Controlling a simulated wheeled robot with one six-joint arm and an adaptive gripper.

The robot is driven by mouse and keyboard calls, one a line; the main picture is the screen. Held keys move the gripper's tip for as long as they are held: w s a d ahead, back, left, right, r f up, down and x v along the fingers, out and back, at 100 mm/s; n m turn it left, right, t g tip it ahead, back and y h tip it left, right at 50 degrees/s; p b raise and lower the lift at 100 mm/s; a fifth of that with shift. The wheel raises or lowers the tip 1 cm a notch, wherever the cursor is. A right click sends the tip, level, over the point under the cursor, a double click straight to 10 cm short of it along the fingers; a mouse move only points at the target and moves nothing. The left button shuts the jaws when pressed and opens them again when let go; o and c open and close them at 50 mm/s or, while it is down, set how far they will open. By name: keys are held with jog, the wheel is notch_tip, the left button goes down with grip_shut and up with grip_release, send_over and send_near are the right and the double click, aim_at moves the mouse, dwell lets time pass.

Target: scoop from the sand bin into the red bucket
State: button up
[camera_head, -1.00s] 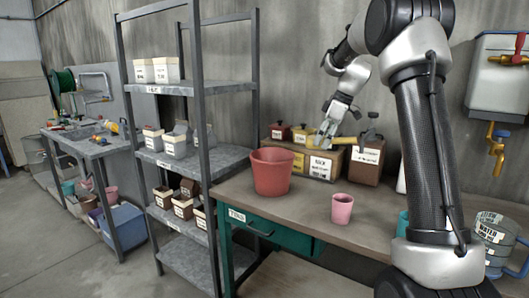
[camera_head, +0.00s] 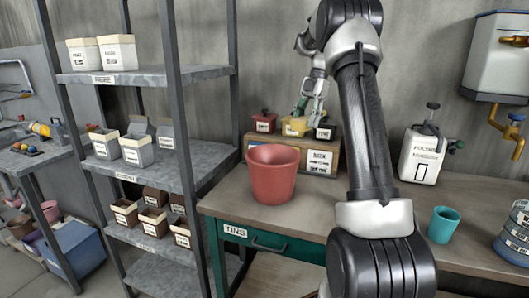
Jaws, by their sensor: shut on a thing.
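The red bucket (camera_head: 272,176) stands upright on the wooden bench, near its left end; none of its contents show. Behind it, a low brown box row carries a small red bin (camera_head: 263,122), a yellow bin (camera_head: 294,126) and a dark-topped bin (camera_head: 325,130). Their labels are too small to read, so I cannot tell which is the sand bin. My gripper (camera_head: 312,108) is just above the yellow and dark-topped bins, behind and right of the bucket. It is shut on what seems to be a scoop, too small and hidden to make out.
My arm stands across the middle bench and hides part of it. A metal shelf (camera_head: 140,160) with several boxes rises at left.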

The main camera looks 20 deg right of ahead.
aim_at(291, 125)
jog(key=shift+a, duration=0.1)
jog(key=shift+s+a+f+t+h, duration=0.15)
jog(key=shift+s+a+f+h, duration=0.05)
jog(key=shift+a+f+h, duration=0.3)
jog(key=shift+s+a+f+t+h, duration=0.15)
jog(key=shift+a+f+h, duration=0.25)
jog(key=shift+h, duration=0.2)
jog(key=shift+s+a+r+t+h+p, duration=0.1)
jog(key=shift+s+a+r+t+h, duration=0.15)
jog(key=shift+a+h, duration=0.3)
jog(key=shift+s+a+r+t+h+p, duration=0.15)
jog(key=shift+a+r+h, duration=0.15)
jog(key=shift+a+h, duration=0.3)
jog(key=shift+s+a+r+t+h+p, duration=0.1)
jog(key=shift+s+a+r+t+h, duration=0.15)
jog(key=shift+a+h, duration=0.3)
jog(key=shift+s+a+f+t+h, duration=0.1)
jog(key=shift+a+f+t+h, duration=0.05)
jog(key=shift+a+h, duration=0.35)
jog(key=shift+s+a+f+t+h, duration=0.15)
jog(key=shift+a+h, duration=0.25)
jog(key=shift+a, duration=0.2)
jog(key=s+a+r+t+h, duration=0.1)
jog(key=s+a+t+h, duration=0.2)
jog(key=a+h, duration=0.7)
jog(key=t+h, duration=0.2)
jog(key=h, duration=0.5)
jog(key=shift+t+h+p, duration=0.35)
jog(key=shift+h, duration=0.05)
